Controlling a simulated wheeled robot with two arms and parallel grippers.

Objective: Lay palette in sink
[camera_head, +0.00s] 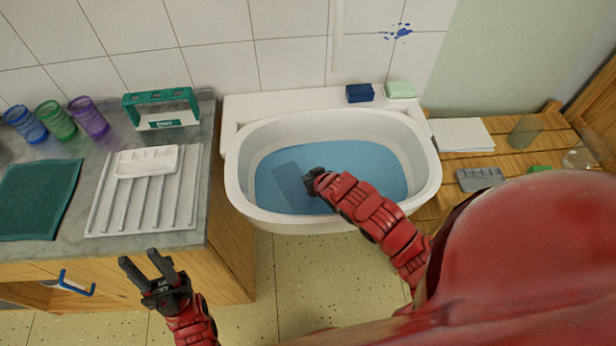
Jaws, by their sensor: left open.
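The white sink (233,180) holds blue water (370,165). A white palette-like tray with wells (147,161) lies on the ribbed draining board left of the sink. A grey palette-like tray with wells (480,179) lies on the wooden table at the right. My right gripper (312,180) is over the middle of the sink; its fingers are small and dark, and I cannot tell whether they are apart. A darker rectangular patch (290,181) shows in the water beside it; I cannot tell if it is an object or shadow. My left gripper (146,262) is open and empty in front of the counter.
The draining board (100,215) sits on a grey counter with a green cloth (38,200), several coloured cups (58,121) and a green-framed holder (161,110). Blue and pale green blocks (399,90) lie on the sink's back rim. Paper (462,134) and glassware (525,131) stand on the wooden table (520,158).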

